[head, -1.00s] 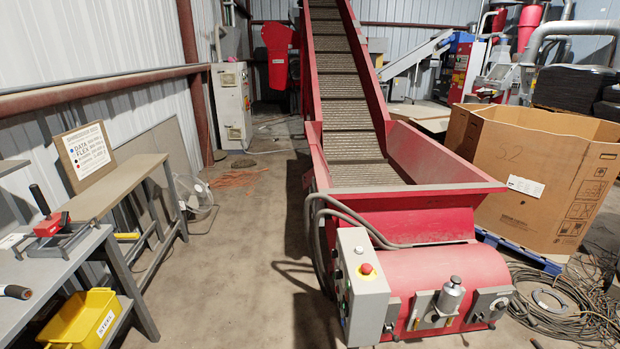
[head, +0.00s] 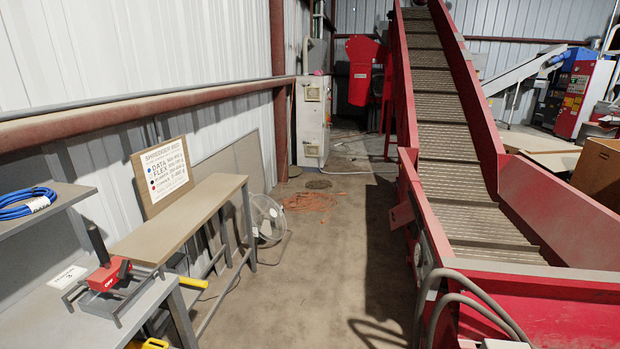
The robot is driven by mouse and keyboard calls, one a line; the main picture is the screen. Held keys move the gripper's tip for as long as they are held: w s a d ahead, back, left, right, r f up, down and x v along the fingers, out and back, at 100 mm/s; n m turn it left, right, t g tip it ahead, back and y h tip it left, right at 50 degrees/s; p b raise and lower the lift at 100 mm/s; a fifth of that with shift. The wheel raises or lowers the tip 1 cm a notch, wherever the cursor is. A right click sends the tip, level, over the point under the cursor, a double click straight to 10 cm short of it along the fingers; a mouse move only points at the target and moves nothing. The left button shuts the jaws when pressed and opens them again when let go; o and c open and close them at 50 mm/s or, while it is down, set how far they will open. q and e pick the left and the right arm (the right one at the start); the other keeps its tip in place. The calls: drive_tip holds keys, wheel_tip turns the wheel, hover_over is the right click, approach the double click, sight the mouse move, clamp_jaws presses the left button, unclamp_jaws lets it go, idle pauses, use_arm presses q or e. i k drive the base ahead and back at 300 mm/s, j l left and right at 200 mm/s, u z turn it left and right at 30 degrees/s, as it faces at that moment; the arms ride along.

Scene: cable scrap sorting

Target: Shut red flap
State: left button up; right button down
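A red, angled hood-like panel (head: 367,70) with a small pale label stands at the back, left of the conveyor's top end. A small red plate (head: 402,214) juts out from the left side of the red conveyor (head: 406,115), low on its frame. I cannot tell for sure which of these is the red flap, or how far either stands open. Neither of my grippers is in view.
A bare concrete floor lane (head: 330,240) runs between the conveyor and the left benches. A grey workbench (head: 45,320) holds a red clamp-like tool (head: 109,273). A fan (head: 267,217), orange cable (head: 310,202) and grey cabinet (head: 311,120) stand along the left.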

sight(401, 214)
drive_tip(key=i+l+z, duration=0.25)
drive_tip(key=i, duration=0.95)
drive_tip(key=i+j+z, duration=0.3)
drive_tip(key=i, duration=0.9)
drive_tip(key=i+l, duration=0.15)
drive_tip(key=i, duration=0.6)
drive_tip(key=i+l, duration=0.1)
drive_tip(key=i, duration=0.7)
drive_tip(key=i+l, duration=0.15)
drive_tip(key=i, duration=0.6)
drive_tip(key=l+z, duration=0.05)
